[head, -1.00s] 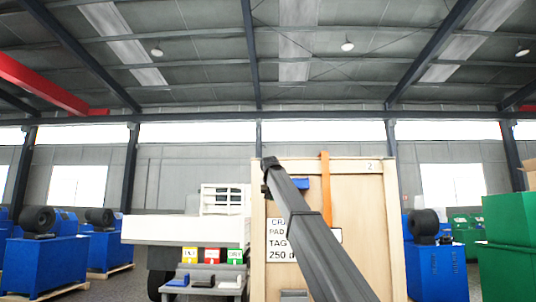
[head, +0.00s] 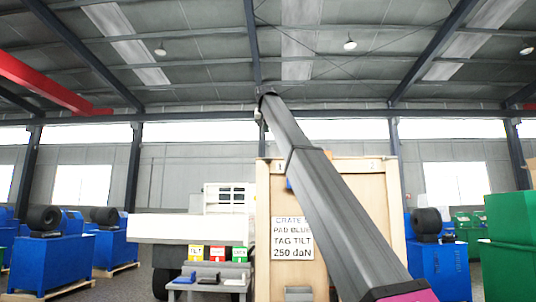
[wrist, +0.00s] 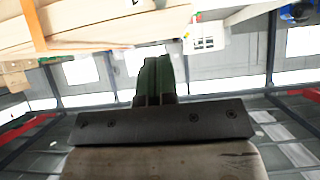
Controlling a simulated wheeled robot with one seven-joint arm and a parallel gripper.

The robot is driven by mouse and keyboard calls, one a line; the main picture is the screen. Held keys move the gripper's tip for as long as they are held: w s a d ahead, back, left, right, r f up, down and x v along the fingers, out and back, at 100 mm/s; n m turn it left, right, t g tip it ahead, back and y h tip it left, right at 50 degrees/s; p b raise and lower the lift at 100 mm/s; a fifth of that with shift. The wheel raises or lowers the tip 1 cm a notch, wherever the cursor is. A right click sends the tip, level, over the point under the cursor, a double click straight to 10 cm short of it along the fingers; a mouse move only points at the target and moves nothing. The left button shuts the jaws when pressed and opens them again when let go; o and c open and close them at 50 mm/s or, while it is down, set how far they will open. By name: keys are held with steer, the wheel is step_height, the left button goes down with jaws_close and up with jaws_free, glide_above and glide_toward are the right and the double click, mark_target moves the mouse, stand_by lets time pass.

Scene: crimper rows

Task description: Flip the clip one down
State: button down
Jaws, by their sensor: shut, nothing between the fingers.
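The pale wooden crate (head: 347,164) stands ahead, with the numbers 1 and 2 near its top edge. A small blue part (head: 289,184), possibly a pad or clip, shows below the 1, mostly hidden by my arm. I cannot make out clip one or its position. An orange strap (wrist: 34,24) crosses the crate in the wrist view, where the crate (wrist: 95,30) appears upside down at the upper left. My gripper (wrist: 153,75) is shut and empty, apart from the crate. In the head view, my arm's tip is above the crate's top edge.
A sign (head: 291,238) on the crate reads PAD BLUE, TAG TILT, 250 daN. Left of it, a grey bench (head: 213,286) carries small blocks under yellow, red and green signs. Blue machines (head: 47,262) stand at left, green bins (head: 508,225) at right.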

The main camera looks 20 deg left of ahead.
steer(key=shift+w, duration=0.1)
steer(key=s+f+x, duration=0.1)
steer(key=f+x, duration=0.1)
steer(key=x, duration=1)
steer(key=shift+f, duration=0.4)
steer(key=shift+d, duration=0.15)
